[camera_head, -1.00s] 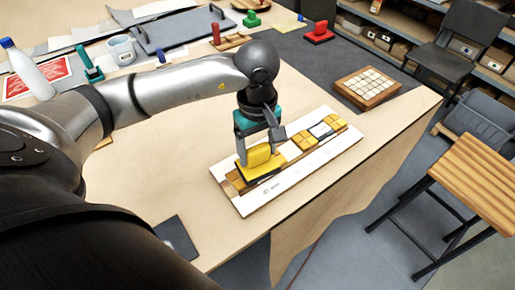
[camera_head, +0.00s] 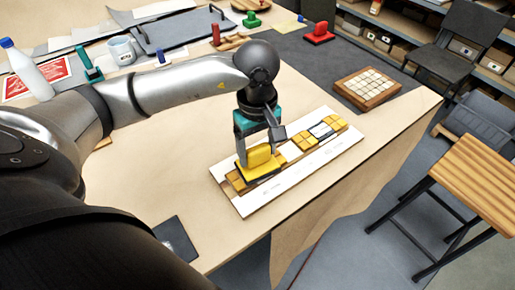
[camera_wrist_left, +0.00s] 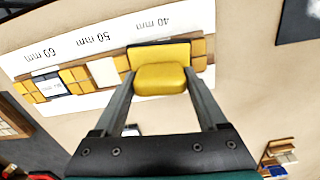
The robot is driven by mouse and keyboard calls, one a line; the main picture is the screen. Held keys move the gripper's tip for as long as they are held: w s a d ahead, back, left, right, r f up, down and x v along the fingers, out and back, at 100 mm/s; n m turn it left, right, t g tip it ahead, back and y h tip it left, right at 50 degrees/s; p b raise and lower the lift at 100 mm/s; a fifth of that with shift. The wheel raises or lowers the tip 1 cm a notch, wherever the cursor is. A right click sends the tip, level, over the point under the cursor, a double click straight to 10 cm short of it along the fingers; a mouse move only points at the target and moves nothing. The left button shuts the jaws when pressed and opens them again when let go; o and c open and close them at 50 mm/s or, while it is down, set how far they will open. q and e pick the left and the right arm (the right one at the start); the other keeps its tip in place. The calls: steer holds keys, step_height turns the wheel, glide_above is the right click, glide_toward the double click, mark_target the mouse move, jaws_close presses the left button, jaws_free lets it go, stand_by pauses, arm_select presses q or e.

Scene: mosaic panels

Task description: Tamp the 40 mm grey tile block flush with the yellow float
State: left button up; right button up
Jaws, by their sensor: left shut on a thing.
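My left gripper (camera_head: 257,157) is shut on the handle of the yellow float (camera_head: 262,152). The left wrist view shows its two fingers on either side of the handle (camera_wrist_left: 160,79). The float's plate lies over the part of the white panel (camera_head: 290,183) beside the "40 mm" label. The 40 mm grey tile block cannot be seen; the float covers that part. Yellow tiles show on both sides of the float. I cannot tell whether the plate touches the tiles. My right gripper is not in view.
A pale block (camera_head: 321,130) sits between yellow tiles farther along the panel, near the "60 mm" label. A wooden tray of pale tiles (camera_head: 367,87) stands at the back right. A mug (camera_head: 122,48) and a bottle (camera_head: 26,70) stand at the left.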

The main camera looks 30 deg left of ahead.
arm_select(q)
steer(key=shift+s+f, duration=0.2)
steer(key=shift+f, duration=0.05)
steer(key=shift+w+r+p, duration=0.15)
steer(key=shift+r+p, duration=0.35)
steer(key=shift+r, duration=0.25)
steer(key=shift+r+p, duration=1.6)
steer(key=shift+r, duration=1.35)
